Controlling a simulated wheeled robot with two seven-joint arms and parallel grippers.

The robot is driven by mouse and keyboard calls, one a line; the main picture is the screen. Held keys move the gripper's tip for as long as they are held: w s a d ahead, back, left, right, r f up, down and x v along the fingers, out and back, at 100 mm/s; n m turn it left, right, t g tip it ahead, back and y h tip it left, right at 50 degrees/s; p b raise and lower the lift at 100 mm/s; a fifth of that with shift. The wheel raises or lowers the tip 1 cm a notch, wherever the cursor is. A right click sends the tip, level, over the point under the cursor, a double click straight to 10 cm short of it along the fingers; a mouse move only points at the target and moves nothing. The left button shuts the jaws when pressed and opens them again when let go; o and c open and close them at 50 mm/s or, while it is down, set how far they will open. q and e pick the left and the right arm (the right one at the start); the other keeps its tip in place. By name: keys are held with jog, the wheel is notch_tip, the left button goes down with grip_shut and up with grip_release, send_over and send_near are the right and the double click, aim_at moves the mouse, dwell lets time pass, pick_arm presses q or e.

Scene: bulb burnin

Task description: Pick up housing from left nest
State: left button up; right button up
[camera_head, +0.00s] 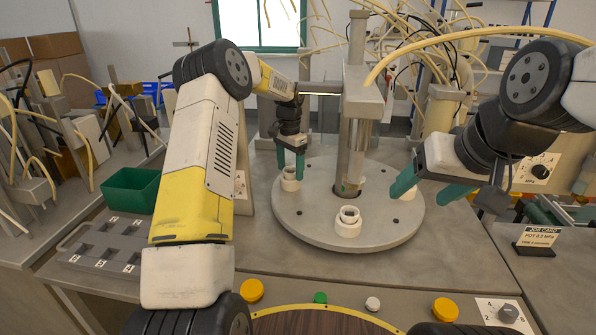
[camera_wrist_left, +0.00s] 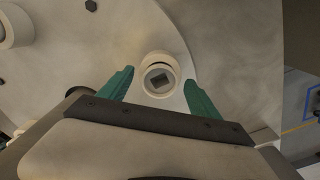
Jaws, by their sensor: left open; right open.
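A white cylindrical housing (camera_head: 289,181) stands in the left nest of the round grey turntable (camera_head: 325,232). My left gripper (camera_head: 290,172) is open just above it, with the green fingers pointing down. My right gripper (camera_head: 422,192) is open and empty over the turntable's right side. A second white housing (camera_head: 348,222) stands at the turntable's front.
A central post with a press column (camera_head: 354,140) rises from the turntable. A grey numbered tray (camera_head: 105,245) and a green bin (camera_head: 131,190) are at the left. A job card (camera_head: 540,237) stands at the right. Yellow buttons (camera_head: 446,309) line the front panel.

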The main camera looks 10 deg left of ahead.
pick_arm(q)
jog(key=c, duration=1.4)
